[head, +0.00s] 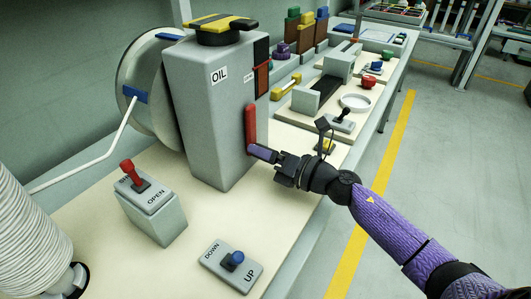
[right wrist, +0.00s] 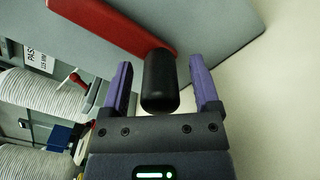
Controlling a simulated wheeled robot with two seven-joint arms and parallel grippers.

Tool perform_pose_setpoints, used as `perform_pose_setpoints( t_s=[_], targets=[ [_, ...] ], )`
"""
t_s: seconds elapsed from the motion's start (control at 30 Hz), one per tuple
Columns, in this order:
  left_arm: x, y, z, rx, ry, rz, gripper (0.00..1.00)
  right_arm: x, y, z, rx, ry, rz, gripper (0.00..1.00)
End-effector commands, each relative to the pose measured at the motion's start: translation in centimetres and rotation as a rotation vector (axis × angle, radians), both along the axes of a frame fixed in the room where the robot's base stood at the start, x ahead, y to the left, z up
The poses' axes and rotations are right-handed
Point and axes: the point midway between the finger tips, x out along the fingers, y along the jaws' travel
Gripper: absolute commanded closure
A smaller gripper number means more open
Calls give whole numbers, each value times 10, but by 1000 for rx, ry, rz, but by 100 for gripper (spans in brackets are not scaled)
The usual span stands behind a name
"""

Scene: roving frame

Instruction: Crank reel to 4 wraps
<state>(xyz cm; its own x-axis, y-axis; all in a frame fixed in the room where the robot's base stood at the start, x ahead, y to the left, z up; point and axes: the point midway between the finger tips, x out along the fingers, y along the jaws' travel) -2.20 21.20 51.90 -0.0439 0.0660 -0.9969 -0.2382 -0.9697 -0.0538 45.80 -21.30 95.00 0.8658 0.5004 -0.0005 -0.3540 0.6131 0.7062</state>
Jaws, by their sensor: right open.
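A round pale reel (head: 150,85) with blue pieces on its rim stands behind a grey box marked OIL (head: 207,115) in the head view. A white line runs from it toward the lower left. A red crank arm (head: 251,128) is on the box's right side; it also shows in the right wrist view (right wrist: 115,27). Its black handle (right wrist: 160,82) stands between the two purple fingers of my right gripper (head: 262,153), which is open with gaps on both sides. The handle is hidden in the head view. Wraps cannot be counted. My left gripper is out of view.
A red-lever OPEN switch box (head: 153,205) and a blue-knob UP/DOWN switch (head: 232,262) are on the near bench. A large white coil (head: 25,240) stands at lower left. The bench behind my right gripper holds fixtures, including a white ring (head: 355,102).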

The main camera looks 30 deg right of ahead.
Motion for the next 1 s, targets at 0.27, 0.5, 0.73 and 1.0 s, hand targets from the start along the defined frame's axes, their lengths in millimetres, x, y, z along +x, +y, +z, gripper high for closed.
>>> perform_pose_setpoints(
  t_s=[0.27, 0.5, 0.73, 1.0],
  targets=[
    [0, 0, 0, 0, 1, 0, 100, 0, 0, 0, 1, 1, 0, 51],
    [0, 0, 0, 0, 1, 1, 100, 0, 0, 0, 1, 0, -1, 100],
    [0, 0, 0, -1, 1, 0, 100, 0, 0, 0, 1, 0, -1, 100],
    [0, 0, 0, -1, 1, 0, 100, 0, -1, 0, 1, 0, -1, 100]
  ],
)
